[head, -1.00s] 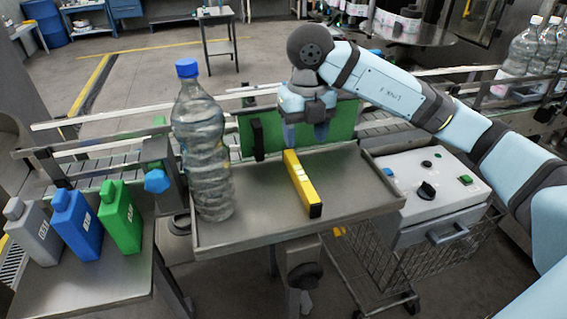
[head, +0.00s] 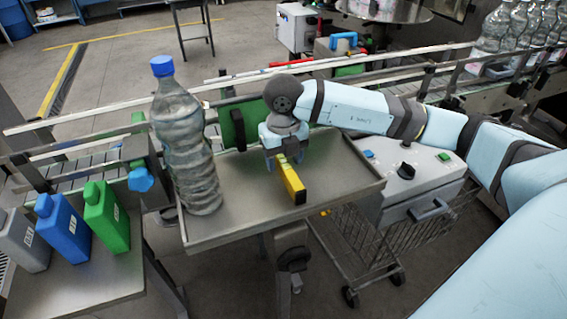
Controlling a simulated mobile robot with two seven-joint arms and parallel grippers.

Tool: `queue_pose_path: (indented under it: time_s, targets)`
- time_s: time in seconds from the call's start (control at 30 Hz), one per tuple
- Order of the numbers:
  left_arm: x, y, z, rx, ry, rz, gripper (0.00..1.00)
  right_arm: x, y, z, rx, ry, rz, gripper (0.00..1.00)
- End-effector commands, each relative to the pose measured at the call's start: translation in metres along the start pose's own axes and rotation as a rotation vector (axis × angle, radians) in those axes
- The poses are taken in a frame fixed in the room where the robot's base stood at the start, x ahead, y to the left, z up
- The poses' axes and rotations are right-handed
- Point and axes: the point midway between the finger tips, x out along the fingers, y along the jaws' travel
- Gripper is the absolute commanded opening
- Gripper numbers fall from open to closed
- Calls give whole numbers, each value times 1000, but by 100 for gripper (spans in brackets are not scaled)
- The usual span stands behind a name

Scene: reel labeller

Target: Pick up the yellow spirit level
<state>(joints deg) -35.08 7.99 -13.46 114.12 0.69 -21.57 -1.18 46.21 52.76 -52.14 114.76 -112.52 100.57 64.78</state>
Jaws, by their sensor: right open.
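The yellow spirit level (head: 291,181) lies on the metal tray table (head: 245,232), its dark end toward the front. My right gripper (head: 284,163) is open and low over the level's far end, with its fingers pointing down around that end. Whether a finger touches the level cannot be told. The level's far end is partly hidden by the gripper. My left gripper is not in view.
A large clear bottle with a blue cap (head: 185,140) stands on the tray's left side. Grey, blue (head: 63,228) and green jugs stand on a lower table at left. A control box (head: 410,180) is at right. The tray's front right is clear.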

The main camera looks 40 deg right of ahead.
Motion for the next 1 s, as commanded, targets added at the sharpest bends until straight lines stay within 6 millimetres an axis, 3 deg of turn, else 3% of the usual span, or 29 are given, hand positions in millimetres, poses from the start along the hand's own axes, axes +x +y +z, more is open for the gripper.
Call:
queue_pose_path:
  time_s: [0.2,0.4,0.47,0.67,1.0]
  targets:
    - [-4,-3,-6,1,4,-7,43,20,0,0,0,1,-1,55]
    - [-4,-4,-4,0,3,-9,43,22,0,0,0,0,0,55]
    - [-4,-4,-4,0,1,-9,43,21,0,0,0,0,0,46]
    - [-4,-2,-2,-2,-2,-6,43,21,0,0,0,-1,0,0]
    - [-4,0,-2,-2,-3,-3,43,18,0,0,0,-2,1,0]
